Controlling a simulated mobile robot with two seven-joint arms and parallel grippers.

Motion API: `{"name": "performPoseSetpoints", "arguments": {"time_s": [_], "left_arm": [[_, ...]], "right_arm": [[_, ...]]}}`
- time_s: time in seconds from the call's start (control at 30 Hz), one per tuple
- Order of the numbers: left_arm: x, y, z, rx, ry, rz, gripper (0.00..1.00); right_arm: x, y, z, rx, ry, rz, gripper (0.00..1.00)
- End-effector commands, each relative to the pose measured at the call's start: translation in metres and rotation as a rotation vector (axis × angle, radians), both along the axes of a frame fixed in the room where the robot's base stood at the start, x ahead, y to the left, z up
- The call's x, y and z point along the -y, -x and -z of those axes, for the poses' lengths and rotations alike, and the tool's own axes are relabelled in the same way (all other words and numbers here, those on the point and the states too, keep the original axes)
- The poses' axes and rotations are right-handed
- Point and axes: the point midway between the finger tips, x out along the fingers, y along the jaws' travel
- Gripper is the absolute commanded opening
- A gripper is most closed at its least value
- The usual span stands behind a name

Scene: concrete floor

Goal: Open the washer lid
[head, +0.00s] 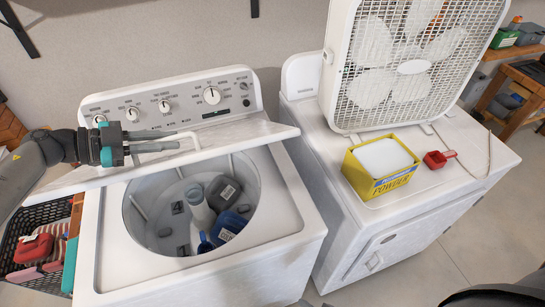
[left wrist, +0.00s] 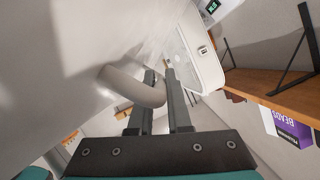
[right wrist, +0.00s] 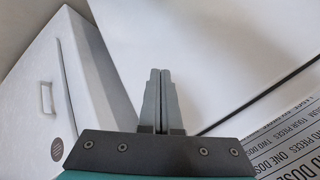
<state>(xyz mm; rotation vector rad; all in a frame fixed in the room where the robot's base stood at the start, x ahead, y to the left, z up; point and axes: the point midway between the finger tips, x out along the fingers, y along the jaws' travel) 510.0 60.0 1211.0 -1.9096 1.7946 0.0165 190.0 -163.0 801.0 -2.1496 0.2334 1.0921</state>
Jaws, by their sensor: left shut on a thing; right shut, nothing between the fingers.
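The white washer (head: 205,275) stands at the left of the head view. Its lid (head: 160,165) is raised and tilted back toward the control panel, so the round drum opening (head: 140,205) shows. Several bottles (head: 203,212) lie inside the drum. My left gripper (head: 185,142) is at the upper face of the lid, shut on its white handle (head: 196,143). The handle (left wrist: 135,86) also shows between my fingers in the left wrist view. My right gripper (right wrist: 161,75) is shut and empty in the right wrist view, apart from the washer.
A white dryer (head: 345,215) stands to the right of the washer. On it are a box fan (head: 410,66), a yellow powder box (head: 378,176) and a red scoop (head: 436,159). A dark basket (head: 32,226) is at the far left. Floor is clear at the lower right.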

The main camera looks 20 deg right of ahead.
Motion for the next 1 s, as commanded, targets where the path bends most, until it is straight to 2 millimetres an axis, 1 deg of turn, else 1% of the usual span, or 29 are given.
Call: {"name": "performPoseSetpoints", "arguments": {"time_s": [0.03, 0.1, 0.17, 0.2, 0.27, 0.3, 0.37, 0.5, 0.67, 0.7, 0.8, 0.9, 1.0], "left_arm": [[-0.001, 0.0, 0.0, -0.001, -0.001, -0.002, 0.0], [-0.001, 0.0, 0.0, -0.001, -0.001, -0.002, 0.0], [-0.001, 0.0, 0.0, -0.001, -0.001, -0.002, 0.0], [-0.001, 0.0, 0.0, -0.001, -0.001, -0.002, 0.0], [-0.001, 0.0, 0.0, -0.001, -0.001, -0.002, 0.0], [-0.001, 0.0, 0.0, -0.001, -0.001, -0.002, 0.0], [-0.001, 0.0, 0.0, -0.001, -0.001, -0.002, 0.0], [-0.001, 0.0, 0.001, -0.001, -0.001, -0.002, 0.0], [-0.001, 0.0, 0.001, -0.001, -0.001, -0.002, 0.0], [-0.001, 0.0, 0.001, -0.001, -0.001, -0.002, 0.0], [-0.001, 0.0, 0.001, -0.001, -0.001, -0.002, 0.0], [-0.001, 0.0, 0.001, -0.001, -0.001, -0.002, 0.0], [-0.001, 0.0, 0.001, -0.001, -0.001, -0.002, 0.0]], "right_arm": [[-0.003, -0.013, -0.014, 0.047, -0.076, 0.066, 0.0], [-0.008, -0.03, -0.035, 0.108, -0.195, 0.164, 0.0], [-0.012, -0.043, -0.053, 0.158, -0.306, 0.243, 0.0], [-0.015, -0.051, -0.066, 0.188, -0.383, 0.295, 0.0], [-0.018, -0.062, -0.086, 0.23, -0.503, 0.368, 0.0], [-0.02, -0.069, -0.099, 0.255, -0.586, 0.413, 0.0], [-0.023, -0.078, -0.12, 0.291, -0.716, 0.478, 0.0], [-0.028, -0.094, -0.17, 0.351, -1.032, 0.613, 0.0], [-0.03, -0.104, -0.226, 0.383, -1.418, 0.741, 0.0], [-0.029, -0.105, -0.24, 0.384, -1.516, 0.768, 0.0], [-0.027, -0.106, -0.27, 0.374, -1.749, 0.826, 0.0], [-0.024, -0.105, -0.295, 0.357, -1.947, 0.866, 0.0], [-0.021, -0.103, -0.312, 0.334, -2.097, 0.893, 0.0]]}}
